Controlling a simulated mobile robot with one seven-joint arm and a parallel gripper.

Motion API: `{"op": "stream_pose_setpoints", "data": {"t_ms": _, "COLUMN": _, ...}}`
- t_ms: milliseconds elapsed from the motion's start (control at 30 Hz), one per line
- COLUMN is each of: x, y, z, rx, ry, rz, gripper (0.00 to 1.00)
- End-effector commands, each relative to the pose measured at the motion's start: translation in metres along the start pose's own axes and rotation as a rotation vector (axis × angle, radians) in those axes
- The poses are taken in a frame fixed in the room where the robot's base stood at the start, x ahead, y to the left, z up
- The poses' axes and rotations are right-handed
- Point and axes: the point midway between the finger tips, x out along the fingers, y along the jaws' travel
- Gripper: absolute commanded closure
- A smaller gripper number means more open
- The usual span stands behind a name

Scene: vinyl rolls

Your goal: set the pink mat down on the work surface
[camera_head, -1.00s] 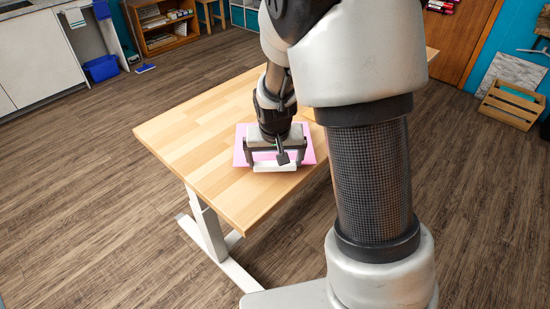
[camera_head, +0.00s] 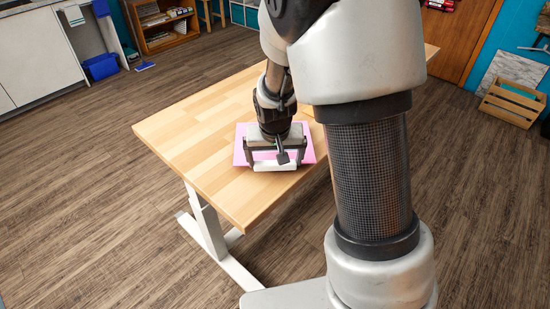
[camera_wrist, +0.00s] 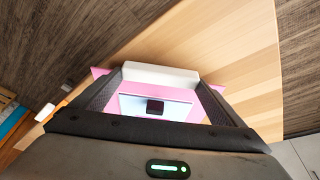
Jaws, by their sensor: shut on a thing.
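The pink mat (camera_head: 309,150) is a flat pink sheet at the near part of the wooden work surface (camera_head: 190,135). It lies level over the wood; I cannot tell whether it touches it or hangs just above. My gripper (camera_head: 275,164) points down over the mat, its wide jaws shut on it. In the wrist view the pink mat (camera_wrist: 140,88) shows between the two dark fingers, with its edges sticking out past them. A pale rectangle with a dark square shows in its middle. My gripper's body hides part of the mat.
The table is bare wood to the left of the mat. My arm hides much of its right side. A wooden crate (camera_head: 513,103) stands on the floor at right, a blue bin (camera_head: 101,67) and a shelf (camera_head: 160,25) at the back left.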

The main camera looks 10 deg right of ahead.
Motion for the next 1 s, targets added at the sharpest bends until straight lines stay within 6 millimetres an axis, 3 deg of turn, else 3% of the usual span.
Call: {"op": "stream_pose_setpoints", "data": {"t_ms": 1000, "x": 0.013, "y": 0.000, "z": 0.004, "rx": 0.000, "ry": 0.001, "rz": 0.000, "gripper": 0.68}}
